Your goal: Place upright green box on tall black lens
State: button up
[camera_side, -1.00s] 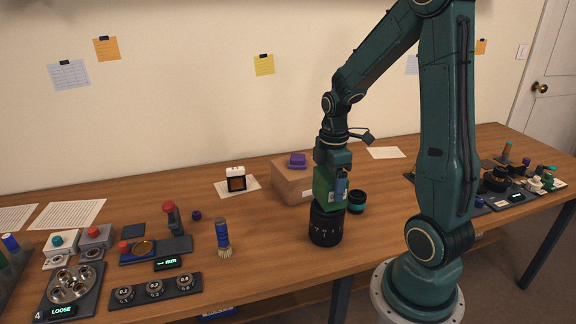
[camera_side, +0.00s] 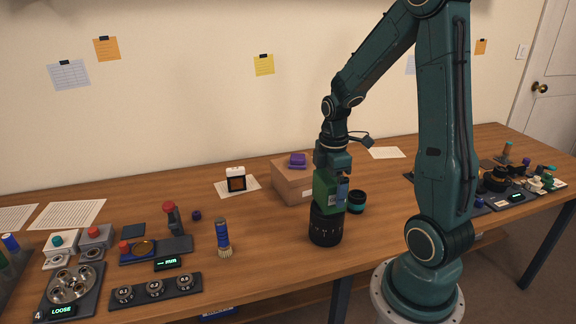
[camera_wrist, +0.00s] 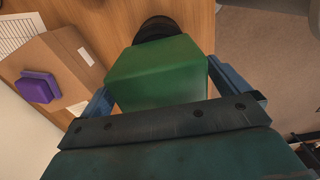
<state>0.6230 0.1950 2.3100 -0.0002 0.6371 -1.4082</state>
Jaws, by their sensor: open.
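The green box (camera_side: 325,194) stands upright on top of the tall black lens (camera_side: 326,227) in the side view. In the wrist view the green box (camera_wrist: 158,72) fills the space between the fingers, and part of the black lens (camera_wrist: 157,28) shows beyond it. My gripper (camera_side: 341,187) is open around the upper part of the box. In the wrist view the fingers of my gripper (camera_wrist: 172,92) stand on both sides of the box, with a small gap at the right. The contact between box and lens top is partly hard to see.
A cardboard box (camera_side: 291,182) with a purple block (camera_side: 297,160) on it stands just behind left. A blue-handled brush (camera_side: 222,238) stands to the left. The table right of the lens is mostly clear.

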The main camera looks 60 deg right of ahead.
notch_tip(320, 180, up, 12)
jog(key=shift+r, duration=0.15)
dwell(0.6)
dwell(0.5)
jog(key=s+a+r+m+t, duration=0.2)
jog(key=s+a+m, duration=0.1)
jog(key=a, duration=0.6)
jog(key=s+a+r+m+t, duration=0.2)
jog(key=a+m, duration=0.4)
jog(key=a, duration=0.3)
jog(key=shift+s+t, duration=0.8)
jog(key=shift+s, duration=0.3)
jog(key=shift+r, duration=0.15)
